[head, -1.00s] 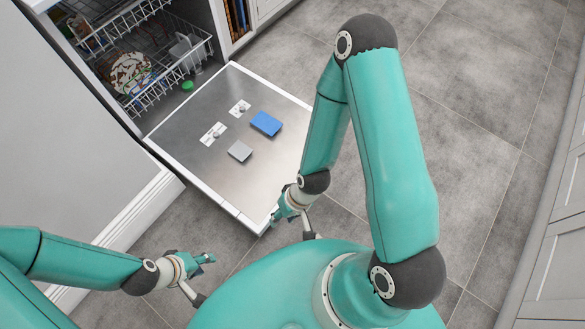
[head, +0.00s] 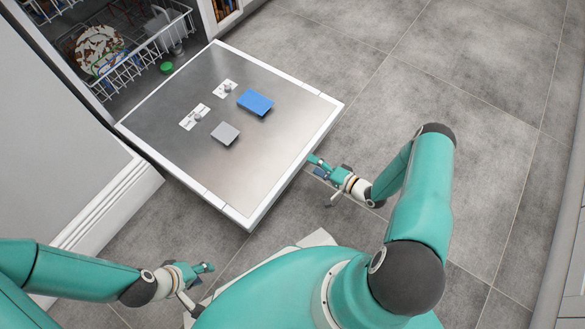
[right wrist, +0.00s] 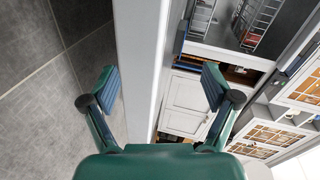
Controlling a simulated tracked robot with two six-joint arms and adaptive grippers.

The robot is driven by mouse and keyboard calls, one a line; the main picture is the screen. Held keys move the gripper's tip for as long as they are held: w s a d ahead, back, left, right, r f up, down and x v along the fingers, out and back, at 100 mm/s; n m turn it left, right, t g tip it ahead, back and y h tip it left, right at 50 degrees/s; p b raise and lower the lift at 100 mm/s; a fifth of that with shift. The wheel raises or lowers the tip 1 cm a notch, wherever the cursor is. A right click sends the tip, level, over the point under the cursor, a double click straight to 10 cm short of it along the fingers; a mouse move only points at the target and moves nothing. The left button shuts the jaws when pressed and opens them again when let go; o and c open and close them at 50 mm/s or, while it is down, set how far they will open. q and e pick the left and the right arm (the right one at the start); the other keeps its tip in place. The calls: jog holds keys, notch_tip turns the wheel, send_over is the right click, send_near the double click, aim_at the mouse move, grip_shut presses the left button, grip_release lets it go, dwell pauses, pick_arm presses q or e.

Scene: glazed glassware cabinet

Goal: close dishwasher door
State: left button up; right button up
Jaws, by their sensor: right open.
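The dishwasher door (head: 165,98) lies folded down, its metal inner face up, with a white rim. It extends from the dishwasher opening (head: 120,82) at the upper left. My right gripper (head: 318,182) is open just beyond the door's outer edge, near its middle. In the right wrist view, the white door edge (right wrist: 142,60) runs between the spread fingers of that gripper (right wrist: 162,82); I cannot tell whether they touch it. My left gripper (head: 203,284) hangs empty at lower left, apart from the door, its fingers looking spread.
A wire rack (head: 140,62) with dishes stands inside the dishwasher. A green round piece (head: 166,67) sits near the hinge side. A blue block (head: 255,102) and a grey block (head: 225,133) are on the door. Grey floor (head: 440,90) is clear to the right.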

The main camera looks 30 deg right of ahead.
jog(key=s+d+f+m+t+y+b, duration=0.1)
jog(key=s+d+f+t+b, duration=0.15)
jog(key=s+f, duration=0.3)
pick_arm(q)
notch_tip(320, 180, down, 8)
jog(key=b, duration=0.3)
pick_arm(e)
jog(key=shift+g+y, duration=0.25)
jog(key=shift+y, duration=0.05)
jog(key=x, duration=1)
jog(key=r+x, duration=0.1)
jog(key=x, duration=0.5)
jog(key=shift+r, duration=0.1)
jog(key=c, duration=1.6)
pick_arm(q)
jog(key=shift+r, duration=0.2)
pick_arm(e)
jog(key=shift+r+m, duration=0.1)
jog(key=shift+m, duration=0.2)
